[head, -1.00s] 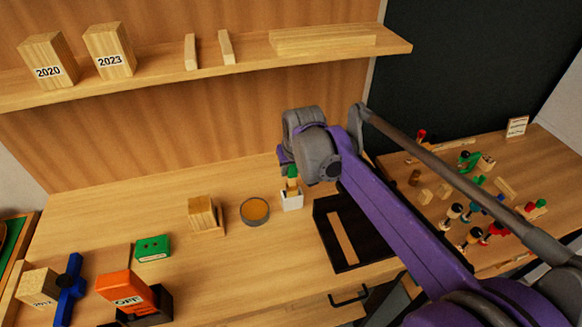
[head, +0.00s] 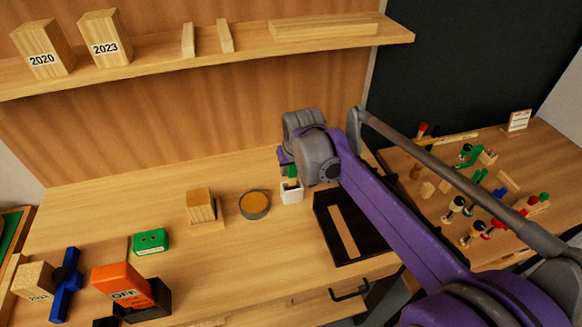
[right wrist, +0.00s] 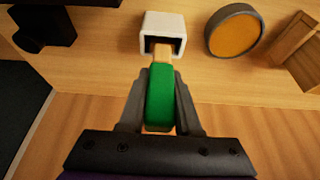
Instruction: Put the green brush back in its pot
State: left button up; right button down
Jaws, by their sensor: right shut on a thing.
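The green brush (right wrist: 160,97) has a green body and a pale wooden end. My right gripper (right wrist: 160,78) is shut on its green part, with one finger on each side. The white square pot (right wrist: 164,24) stands on the bench; it also shows in the head view (head: 291,195). The brush's wooden end reaches into the pot's mouth, with the green part above the rim. In the head view the green brush (head: 292,172) shows just below my right wrist, upright over the pot. How deep the tip sits is hidden. My left gripper is not in view.
A round tin with an orange-brown top (head: 254,204) stands left of the pot. A dark tray (head: 325,228) lies close on the right. A wooden block (head: 200,205) stands further left. A shelf (head: 230,58) runs above the bench. The bench behind the tin is clear.

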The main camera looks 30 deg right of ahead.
jog(key=shift+f, duration=0.2)
jog(key=c, duration=0.5)
grip_release()
jog(key=shift+r, duration=0.1)
jog(key=p+v, duration=0.1)
jog(key=v, duration=0.9)
jog(key=shift+s+r, duration=0.25)
jog(key=shift+r, duration=0.1)
jog(key=s+a+f+n+p, duration=0.1)
jog(key=s+a+f, duration=0.2)
jog(key=s, duration=0.3)
jog(key=s+a+f+n+p, duration=0.1)
jog(key=s+a+f, duration=0.2)
jog(key=s+f, duration=0.3)
jog(key=s+a+f+t+y+p, duration=0.1)
jog(key=s+a+f, duration=0.2)
jog(key=s+f, duration=0.2)
jog(key=shift+s+a+f+n, duration=0.2)
jog(key=shift+s+a+n, duration=0.05)
jog(key=shift+s+n, duration=0.2)
